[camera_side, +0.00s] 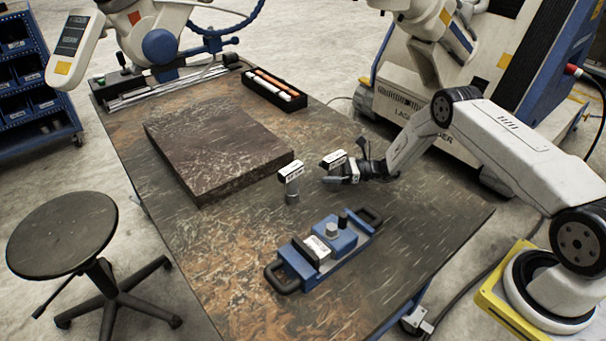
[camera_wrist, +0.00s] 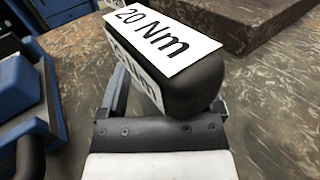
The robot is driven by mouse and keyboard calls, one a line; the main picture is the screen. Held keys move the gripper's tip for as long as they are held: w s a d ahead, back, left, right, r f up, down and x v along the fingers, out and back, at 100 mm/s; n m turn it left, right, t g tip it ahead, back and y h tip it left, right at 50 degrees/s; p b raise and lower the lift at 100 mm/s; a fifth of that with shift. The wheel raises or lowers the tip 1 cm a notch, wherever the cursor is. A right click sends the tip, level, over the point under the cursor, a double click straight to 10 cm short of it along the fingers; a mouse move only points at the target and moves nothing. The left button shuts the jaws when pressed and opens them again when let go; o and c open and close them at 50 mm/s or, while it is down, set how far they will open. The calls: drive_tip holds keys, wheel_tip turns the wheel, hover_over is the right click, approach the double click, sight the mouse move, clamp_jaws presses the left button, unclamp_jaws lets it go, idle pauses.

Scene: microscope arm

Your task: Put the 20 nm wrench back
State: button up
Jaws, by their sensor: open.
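The 20 Nm wrench (camera_wrist: 158,45) has a dark rounded head with a white label reading "20 Nm" on top and another on its side. It fills the upper middle of the wrist view, between the fingers of my gripper (camera_wrist: 168,100). In the side view, a labelled wrench head (camera_side: 334,160) shows at my gripper (camera_side: 338,178), low over the table. My gripper is open around the wrench; the wrench's lower part is hidden. A second labelled wrench (camera_side: 291,172) stands upright just left of it; its label is too small to read.
A blue fixture (camera_side: 326,248) with black handles lies in front on the worn table (camera_side: 420,235). A thick dark plate (camera_side: 215,145) lies behind at left. A black tray with white and orange cylinders (camera_side: 273,90) sits at the back. The right front tabletop is bare.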

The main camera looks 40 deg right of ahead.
drive_tip(key=v, duration=1.2)
idle(0.4)
drive_tip(key=shift+a+r+g, duration=0.2)
drive_tip(key=shift+a+g, duration=0.1)
drive_tip(key=shift+a, duration=0.2)
drive_tip(key=s+a+r+n+g+h, duration=0.2)
drive_tip(key=a+n+g, duration=0.1)
drive_tip(key=s+a+r+n+g+h, duration=0.1)
drive_tip(key=s+a+r+n+g, duration=0.1)
drive_tip(key=a+n+g, duration=0.1)
drive_tip(key=s+a+r+n+g+h, duration=0.2)
drive_tip(key=s+a+r+n+g, duration=0.1)
drive_tip(key=a+n, duration=0.1)
drive_tip(key=shift+a+h, duration=0.3)
drive_tip(key=shift+a, duration=0.05)
drive_tip(key=s+a+r+n+t+h, duration=0.2)
drive_tip(key=s+a+r+n+h, duration=0.1)
drive_tip(key=s+r+n+h, duration=0.6)
drive_tip(key=shift+s+a+r+n, duration=0.3)
drive_tip(key=shift+s+n, duration=1.8)
drive_tip(key=shift+n, duration=0.8)
